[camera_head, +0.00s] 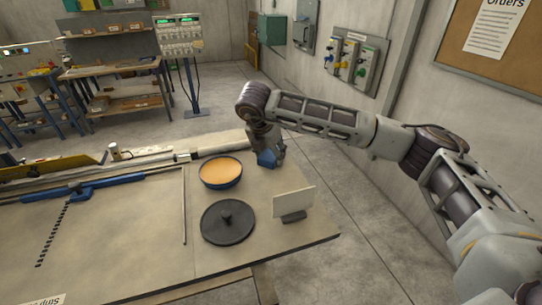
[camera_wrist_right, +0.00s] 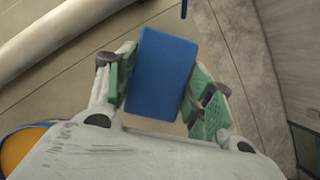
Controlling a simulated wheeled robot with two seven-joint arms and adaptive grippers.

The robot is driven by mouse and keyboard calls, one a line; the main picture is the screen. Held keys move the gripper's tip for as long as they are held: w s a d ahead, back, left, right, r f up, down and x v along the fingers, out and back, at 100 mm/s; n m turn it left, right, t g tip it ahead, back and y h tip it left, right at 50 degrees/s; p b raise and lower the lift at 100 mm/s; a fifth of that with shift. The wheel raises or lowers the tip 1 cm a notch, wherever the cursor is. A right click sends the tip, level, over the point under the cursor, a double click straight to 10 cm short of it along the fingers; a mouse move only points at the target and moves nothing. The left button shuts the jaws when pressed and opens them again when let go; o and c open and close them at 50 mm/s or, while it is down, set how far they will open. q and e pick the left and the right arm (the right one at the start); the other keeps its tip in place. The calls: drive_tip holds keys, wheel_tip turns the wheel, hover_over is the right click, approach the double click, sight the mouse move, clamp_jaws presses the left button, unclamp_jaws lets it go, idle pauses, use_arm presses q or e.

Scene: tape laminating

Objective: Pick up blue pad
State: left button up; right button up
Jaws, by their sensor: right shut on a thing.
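The blue pad (camera_wrist_right: 162,75) shows as a plain blue block in the right wrist view, between the green-lined fingers of my right gripper (camera_wrist_right: 160,88). My right gripper is shut on it. In the head view the right gripper (camera_head: 268,150) is at the table's far right corner, and a small part of the blue pad (camera_head: 266,159) shows below it. I cannot tell whether the pad touches the table. My left gripper is not in view.
The table (camera_head: 150,270) holds a blue bowl (camera_head: 221,172) with orange contents, left of my right gripper. A black round lid (camera_head: 228,222) with a knob and a white card on a stand (camera_head: 294,204) are nearer. A long blue-handled bar (camera_head: 85,188) lies at left.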

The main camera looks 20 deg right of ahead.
sight(271, 154)
drive_tip(key=shift+r, duration=0.15)
drive_tip(key=shift+r+p, duration=0.2)
drive_tip(key=shift+p, duration=0.5)
drive_tip(key=shift+r+b, duration=0.3)
drive_tip(key=shift+r, duration=0.3)
wheel_tip(271, 154, up, 7)
drive_tip(key=shift+r+b, duration=0.1)
drive_tip(key=shift+b, duration=0.9)
drive_tip(key=shift+r, duration=0.75)
drive_tip(key=o, duration=0.4)
drive_tip(key=shift+c, duration=1.4)
